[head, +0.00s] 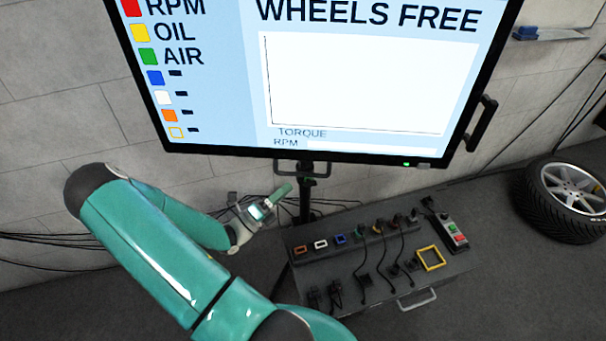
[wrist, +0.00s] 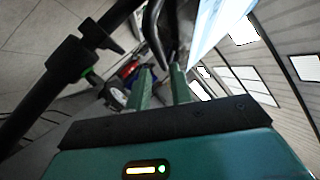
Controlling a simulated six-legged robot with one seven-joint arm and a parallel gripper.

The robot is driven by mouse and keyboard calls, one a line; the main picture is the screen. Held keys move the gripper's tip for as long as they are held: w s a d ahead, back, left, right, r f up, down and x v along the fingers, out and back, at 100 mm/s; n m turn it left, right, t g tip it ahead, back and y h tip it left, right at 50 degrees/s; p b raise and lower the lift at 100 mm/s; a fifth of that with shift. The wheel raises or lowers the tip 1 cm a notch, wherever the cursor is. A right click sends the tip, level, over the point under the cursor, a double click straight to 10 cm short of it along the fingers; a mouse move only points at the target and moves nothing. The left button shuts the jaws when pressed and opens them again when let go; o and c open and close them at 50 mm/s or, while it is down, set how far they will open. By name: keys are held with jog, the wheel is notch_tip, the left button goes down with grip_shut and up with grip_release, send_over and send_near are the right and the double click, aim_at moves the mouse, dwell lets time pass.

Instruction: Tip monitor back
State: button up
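The monitor (head: 350,90) fills the top of the head view, its lit screen reading "WHEELS FREE". A black handle (head: 487,122) is on its right side, and a bar handle (head: 303,171) hangs under its bottom edge. My gripper (head: 281,191) is just below that bottom handle, in front of the stand. In the wrist view my two teal fingers (wrist: 163,75) are apart with nothing visible between them. A dark curved bar (wrist: 155,32) lies beyond the fingertips, and the bright screen edge (wrist: 207,28) is right of it. I cannot tell whether the fingers touch the bar.
The black stand post (head: 305,203) runs down behind a grey cart (head: 380,285) carrying cables, coloured connectors and a button box (head: 452,232). A wheel (head: 568,195) is at the right. A blue-and-white item (head: 545,34) is on the wall, top right. The post shows close by in the wrist view (wrist: 42,98).

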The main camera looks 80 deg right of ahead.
aim_at(303, 173)
jog(key=x, duration=0.7)
jog(key=shift+s+d+r, duration=0.1)
grip_shut()
